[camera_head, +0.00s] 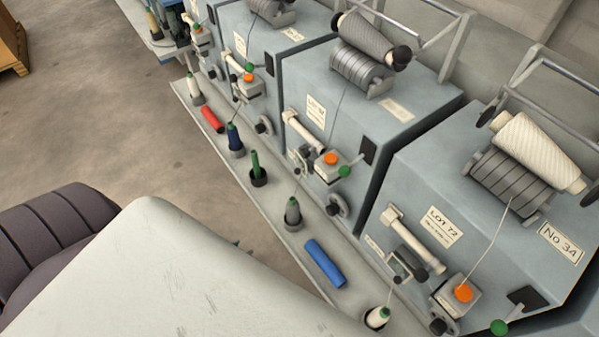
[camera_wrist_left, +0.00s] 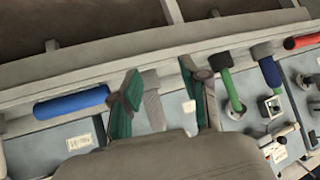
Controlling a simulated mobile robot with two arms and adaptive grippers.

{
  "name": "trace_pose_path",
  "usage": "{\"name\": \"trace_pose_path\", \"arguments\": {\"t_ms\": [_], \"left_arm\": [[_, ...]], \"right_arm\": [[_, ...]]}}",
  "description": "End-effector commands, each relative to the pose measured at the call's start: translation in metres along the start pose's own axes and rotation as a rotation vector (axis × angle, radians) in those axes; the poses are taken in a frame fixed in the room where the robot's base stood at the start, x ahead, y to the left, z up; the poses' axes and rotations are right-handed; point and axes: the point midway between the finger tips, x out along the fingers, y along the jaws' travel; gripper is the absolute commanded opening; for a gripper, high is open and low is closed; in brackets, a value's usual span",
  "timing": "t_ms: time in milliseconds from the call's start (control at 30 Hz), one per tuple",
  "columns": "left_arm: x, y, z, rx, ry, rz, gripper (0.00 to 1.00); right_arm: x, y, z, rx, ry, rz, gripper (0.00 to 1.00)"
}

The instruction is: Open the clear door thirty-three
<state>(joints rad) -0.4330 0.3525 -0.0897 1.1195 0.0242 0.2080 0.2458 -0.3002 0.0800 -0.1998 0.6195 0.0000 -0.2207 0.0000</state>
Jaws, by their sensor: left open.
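The right machine unit (camera_head: 470,190) carries a plate (camera_head: 561,242) reading No 34. The middle unit (camera_head: 350,120) beside it has a plate (camera_head: 396,110) too small to read. I cannot make out a clear door or the number thirty-three in either view. My left gripper shows in the left wrist view (camera_wrist_left: 162,85) with two teal fingers apart, above the ledge. A grey upright shape shows between them; contact cannot be told. In the head view my pale arm hides nearly all of the gripper; only a small green bit (camera_head: 238,244) shows. My right gripper is not in view.
The ledge (camera_head: 262,212) along the units holds a blue tube (camera_head: 325,264), a red tube (camera_head: 212,119), a green bobbin (camera_head: 257,168) and other upright bobbins. Yarn cones (camera_head: 530,150) sit on top. The brown floor (camera_head: 100,125) at left is clear.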

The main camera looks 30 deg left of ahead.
Motion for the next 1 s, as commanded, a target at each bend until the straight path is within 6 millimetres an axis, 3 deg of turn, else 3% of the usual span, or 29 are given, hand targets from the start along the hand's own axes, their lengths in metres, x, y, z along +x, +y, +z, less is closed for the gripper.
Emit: {"name": "trace_pose_path", "arguments": {"t_ms": [33,167,400,533,667,1000], "left_arm": [[0.009,-0.007,-0.010,0.002,0.064,0.007,0.46],[0.014,-0.022,-0.061,0.003,0.255,0.048,0.46],[-0.008,-0.018,-0.159,0.015,0.610,0.211,0.46],[-0.021,-0.012,-0.185,0.016,0.689,0.266,0.46],[-0.019,-0.009,-0.197,0.015,0.705,0.275,0.46],[0.030,0.008,-0.239,0.015,0.704,0.272,0.46]], "right_arm": [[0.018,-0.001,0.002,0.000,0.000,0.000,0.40],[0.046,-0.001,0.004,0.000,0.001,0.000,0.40],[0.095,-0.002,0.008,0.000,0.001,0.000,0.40],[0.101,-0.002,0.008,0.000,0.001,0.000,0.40],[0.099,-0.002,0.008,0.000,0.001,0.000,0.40],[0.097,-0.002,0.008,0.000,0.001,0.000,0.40]]}}
